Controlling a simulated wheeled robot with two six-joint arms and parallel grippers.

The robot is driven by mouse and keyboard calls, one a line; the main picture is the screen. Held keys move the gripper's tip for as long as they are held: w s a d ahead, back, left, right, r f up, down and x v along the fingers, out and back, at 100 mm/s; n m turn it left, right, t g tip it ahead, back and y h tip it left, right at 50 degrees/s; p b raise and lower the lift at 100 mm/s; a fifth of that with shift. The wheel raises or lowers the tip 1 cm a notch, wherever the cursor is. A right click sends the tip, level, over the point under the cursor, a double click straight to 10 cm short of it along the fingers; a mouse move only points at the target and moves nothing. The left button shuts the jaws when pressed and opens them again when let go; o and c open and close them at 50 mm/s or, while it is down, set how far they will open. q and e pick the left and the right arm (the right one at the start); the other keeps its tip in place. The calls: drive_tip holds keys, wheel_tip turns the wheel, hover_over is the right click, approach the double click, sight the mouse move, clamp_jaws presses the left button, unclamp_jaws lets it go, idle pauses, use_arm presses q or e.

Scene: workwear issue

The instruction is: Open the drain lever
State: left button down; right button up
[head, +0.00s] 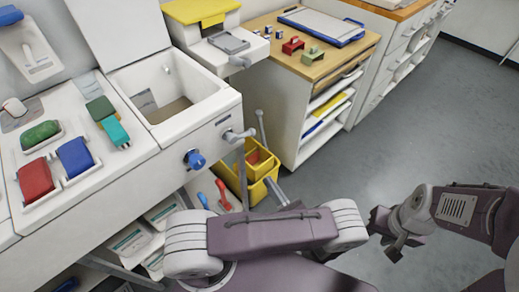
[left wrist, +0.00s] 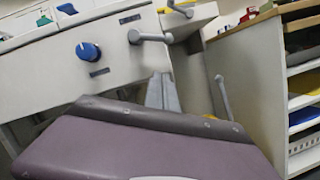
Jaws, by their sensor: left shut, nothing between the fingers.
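The grey lever on the front panel of the white sink unit, which I take as the drain lever (head: 238,135), sits below a small dark label plate. It also shows in the left wrist view (left wrist: 150,37), its handle lying roughly level to the right. The open sink basin (head: 217,103) is above it. My left gripper (head: 276,191) is below and to the right of the lever, apart from it. Its fingers look shut and empty in the left wrist view (left wrist: 163,92). My right gripper (head: 392,240) is over the floor at the right, far from the lever; its jaw opening is unclear.
A blue knob (head: 195,159) is left of the lever on the same panel. A yellow bucket (head: 262,165) with grey rods stands below. A yellow-topped machine (head: 203,12) with its own grey lever (head: 240,61) and a wood-topped shelf unit (head: 318,68) are beyond. Floor at right is clear.

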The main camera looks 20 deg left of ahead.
sight(253, 135)
use_arm(q)
drive_tip(key=w+d+r+x, duration=0.1)
drive_tip(key=r+x, duration=0.1)
drive_tip(key=x, duration=1.1)
drive_tip(key=shift+d+r+p, duration=0.15)
drive_tip(key=shift+d+p, duration=0.1)
drive_tip(key=shift+p, duration=0.1)
drive_tip(key=shift+w, duration=0.15)
drive_tip(key=shift+w+d+r+p, duration=0.1)
drive_tip(key=shift+w+r+p, duration=0.05)
drive_tip(key=shift+r+p, duration=0.4)
drive_tip(key=shift+w+d+r+p, duration=0.1)
drive_tip(key=shift+w+r+p, duration=0.1)
drive_tip(key=shift+r+p, duration=0.3)
drive_tip(key=shift+w+f, duration=0.1)
drive_tip(key=shift+f, duration=0.3)
